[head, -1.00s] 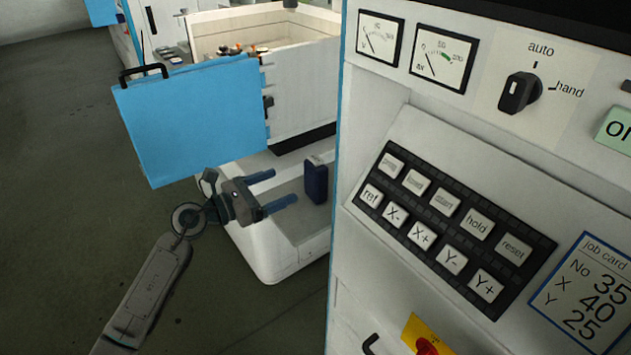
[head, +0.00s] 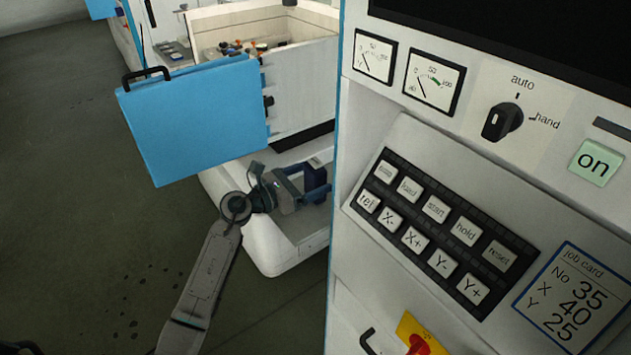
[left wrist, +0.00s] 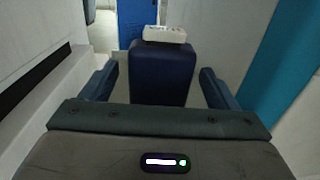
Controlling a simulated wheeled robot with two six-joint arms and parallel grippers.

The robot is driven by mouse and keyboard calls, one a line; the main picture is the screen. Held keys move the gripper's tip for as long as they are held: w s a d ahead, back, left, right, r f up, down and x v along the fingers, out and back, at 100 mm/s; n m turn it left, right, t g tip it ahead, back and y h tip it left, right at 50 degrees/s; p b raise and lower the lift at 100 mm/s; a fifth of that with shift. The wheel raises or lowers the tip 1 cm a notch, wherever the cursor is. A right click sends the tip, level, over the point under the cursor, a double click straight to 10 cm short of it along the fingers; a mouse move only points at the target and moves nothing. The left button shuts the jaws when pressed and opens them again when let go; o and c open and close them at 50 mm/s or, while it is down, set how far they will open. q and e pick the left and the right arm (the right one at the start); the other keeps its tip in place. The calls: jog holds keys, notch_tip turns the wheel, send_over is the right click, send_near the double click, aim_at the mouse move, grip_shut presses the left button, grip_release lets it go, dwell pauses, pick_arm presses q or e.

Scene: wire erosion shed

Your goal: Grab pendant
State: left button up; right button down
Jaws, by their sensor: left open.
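The pendant (head: 314,180) is a dark blue upright block on the white ledge of the machine, left of the control panel in the head view. In the left wrist view the pendant (left wrist: 163,75) stands straight ahead, with a pale top piece. My left gripper (head: 308,183) is open in the head view, its fingers reaching to either side of the pendant. In the left wrist view the two fingers of my left gripper (left wrist: 160,84) stand left and right of the pendant, with gaps on both sides. My right gripper is not in view.
The control panel (head: 440,225) with its buttons and selector knob rises close to the right of the pendant. A blue door (head: 195,120) with a black handle hangs open at the left. The white machine ledge (head: 275,255) is under my gripper. Open floor lies left.

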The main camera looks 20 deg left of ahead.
pick_arm(q)
jog(key=c, duration=1.2)
